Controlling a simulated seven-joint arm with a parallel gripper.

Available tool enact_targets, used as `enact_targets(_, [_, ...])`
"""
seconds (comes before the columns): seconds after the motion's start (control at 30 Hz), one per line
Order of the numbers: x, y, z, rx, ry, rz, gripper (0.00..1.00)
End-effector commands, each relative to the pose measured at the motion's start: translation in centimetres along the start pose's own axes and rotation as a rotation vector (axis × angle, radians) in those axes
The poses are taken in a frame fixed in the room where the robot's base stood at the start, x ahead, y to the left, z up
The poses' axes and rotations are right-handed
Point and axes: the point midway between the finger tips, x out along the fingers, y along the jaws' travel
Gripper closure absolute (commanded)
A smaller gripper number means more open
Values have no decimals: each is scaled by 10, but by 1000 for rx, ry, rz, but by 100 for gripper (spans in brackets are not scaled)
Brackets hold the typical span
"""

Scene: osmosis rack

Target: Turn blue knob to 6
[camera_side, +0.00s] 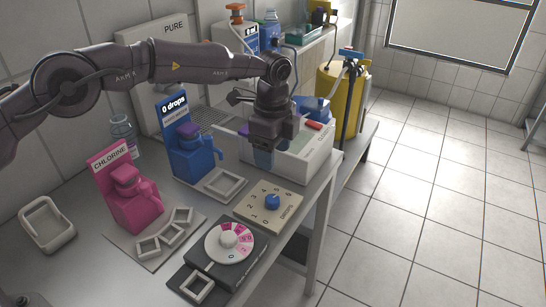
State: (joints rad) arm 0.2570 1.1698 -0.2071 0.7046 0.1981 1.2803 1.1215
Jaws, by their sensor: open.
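The blue knob (272,201) sits in the middle of a beige dial plate (254,209) with numbers around it, near the front edge of the bench. Which number the knob points at is too small to tell. My gripper (263,158) hangs above and behind the dial, pointing down, in front of a white box. It is open and apart from the knob, with nothing seen between its fingers.
A blue dispenser (190,152) and a pink chlorine dispenser (131,200) stand left of the dial. A dark unit with a white and pink wheel (229,240) lies in front. The white box (312,155) stands behind. Floor to the right is clear.

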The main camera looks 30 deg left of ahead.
Motion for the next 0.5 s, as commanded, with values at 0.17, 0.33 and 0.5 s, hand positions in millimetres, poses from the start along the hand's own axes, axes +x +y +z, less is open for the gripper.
enact_targets(0.17, [0, 0, 0, 0, 0, 0, 39])
enact_targets(0.33, [-1, 1, 1, -87, -9, -4, 39])
enact_targets(0.5, [-1, 1, 2, -447, -10, -6, 39])
